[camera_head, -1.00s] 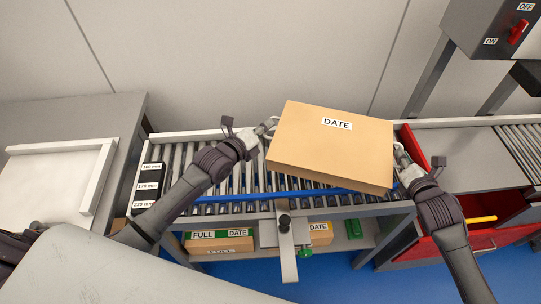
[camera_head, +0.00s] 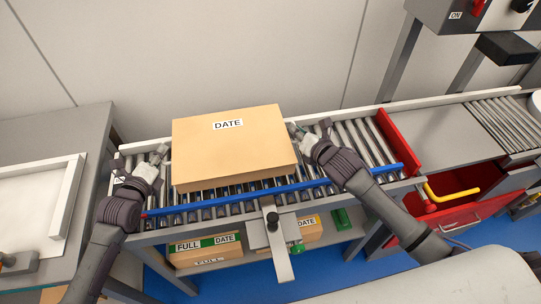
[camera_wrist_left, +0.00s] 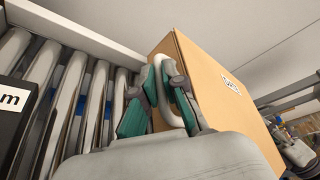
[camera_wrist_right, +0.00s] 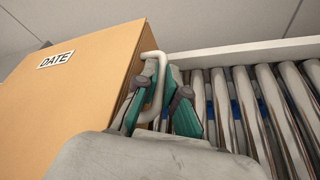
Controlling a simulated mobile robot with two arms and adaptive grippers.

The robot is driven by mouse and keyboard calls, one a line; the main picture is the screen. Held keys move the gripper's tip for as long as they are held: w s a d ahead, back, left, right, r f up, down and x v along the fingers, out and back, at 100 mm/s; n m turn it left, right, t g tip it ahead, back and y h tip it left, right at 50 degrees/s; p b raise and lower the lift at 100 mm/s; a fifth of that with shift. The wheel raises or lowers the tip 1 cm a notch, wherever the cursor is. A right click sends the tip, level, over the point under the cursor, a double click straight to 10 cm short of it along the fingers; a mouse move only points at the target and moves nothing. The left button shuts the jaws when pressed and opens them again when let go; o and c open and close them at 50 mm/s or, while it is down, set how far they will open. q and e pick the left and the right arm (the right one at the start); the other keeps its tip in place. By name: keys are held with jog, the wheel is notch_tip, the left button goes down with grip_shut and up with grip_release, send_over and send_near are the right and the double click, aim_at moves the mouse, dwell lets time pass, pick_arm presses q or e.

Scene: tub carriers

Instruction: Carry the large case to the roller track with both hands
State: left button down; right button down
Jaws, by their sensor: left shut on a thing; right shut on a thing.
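The large case (camera_head: 235,150) is a tan box with a white DATE label on top. It is over the roller track (camera_head: 340,135), between my two grippers; I cannot tell whether its underside touches the rollers. My left gripper (camera_head: 160,155) is shut on the white handle on the case's left side, and the handle (camera_wrist_left: 178,100) shows between the green fingers in the left wrist view. My right gripper (camera_head: 298,132) is shut on the handle on the right side, which also shows in the right wrist view (camera_wrist_right: 157,85).
A blue rail (camera_head: 330,183) runs along the track's front. A red plate (camera_head: 398,140) stands at its right end, with bare rollers before it. A grey table (camera_head: 60,135) is at left. Smaller labelled boxes (camera_head: 205,255) sit on the shelf below. A switch box (camera_head: 470,18) is upper right.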

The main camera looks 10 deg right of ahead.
pick_arm(q)
jog(key=shift+r, duration=0.15)
pick_arm(e)
jog(key=shift+d+r, duration=0.1)
jog(key=shift+r, duration=0.05)
